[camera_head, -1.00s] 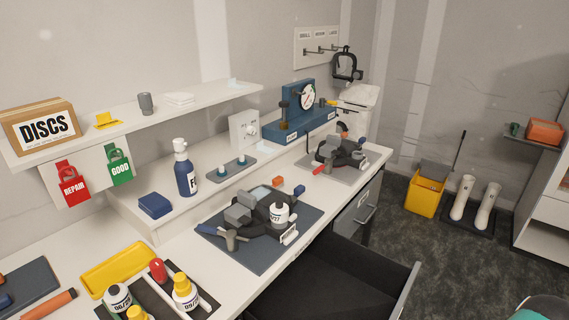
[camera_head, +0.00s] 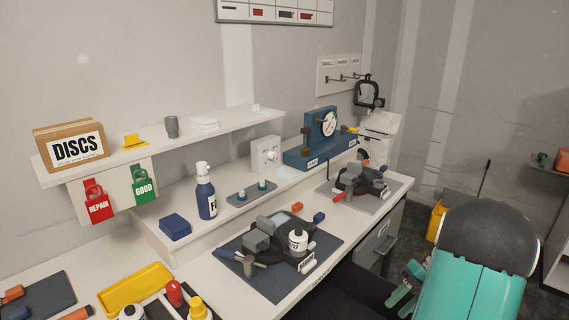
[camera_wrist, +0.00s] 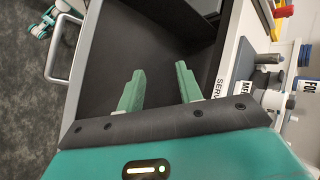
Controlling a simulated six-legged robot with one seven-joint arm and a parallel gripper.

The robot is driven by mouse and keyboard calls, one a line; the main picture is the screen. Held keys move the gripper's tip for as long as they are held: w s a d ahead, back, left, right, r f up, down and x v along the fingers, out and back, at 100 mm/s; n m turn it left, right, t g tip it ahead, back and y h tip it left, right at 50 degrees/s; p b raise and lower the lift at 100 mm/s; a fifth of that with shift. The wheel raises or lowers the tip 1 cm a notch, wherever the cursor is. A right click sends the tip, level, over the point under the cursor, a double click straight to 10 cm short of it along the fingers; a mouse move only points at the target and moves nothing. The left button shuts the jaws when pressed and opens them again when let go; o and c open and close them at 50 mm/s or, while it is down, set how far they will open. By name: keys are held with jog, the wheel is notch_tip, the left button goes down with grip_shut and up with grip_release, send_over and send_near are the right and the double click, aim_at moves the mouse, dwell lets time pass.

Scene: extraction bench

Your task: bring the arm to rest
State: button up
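My gripper (camera_head: 405,286) shows at the lower right of the head view, in front of the bench, beside the teal and black bulk of my arm (camera_head: 470,280). In the wrist view my gripper (camera_wrist: 160,78) has its two green fingers apart, with nothing between them. The fingers show over the dark inside of an open drawer (camera_wrist: 118,48) under the bench. How high they are above the drawer floor is hard to tell.
The drawer's metal handle (camera_wrist: 53,60) sticks out over the floor.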

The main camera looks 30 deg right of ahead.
jog(key=w+a+r+n+g+h, duration=0.1)
jog(key=w+a+r+n+h, duration=0.15)
jog(key=a+r, duration=0.55)
jog(key=w+a+r+n+h, duration=0.1)
jog(key=w+a+r+h, duration=0.2)
jog(key=a, duration=0.8)
jog(key=s+a+r+n+t+h, duration=0.1)
jog(key=s+a+r+t, duration=0.1)
jog(key=a, duration=0.6)
jog(key=s+a+r+n+t+h, duration=0.1)
jog(key=s+a+r+t+h, duration=0.1)
jog(key=a, duration=0.7)
jog(key=shift+s+r+n+t, duration=0.35)
jog(key=shift+s+r+t, duration=0.05)
jog(key=shift+s+r, duration=0.4)
jog(key=shift+d, duration=0.1)
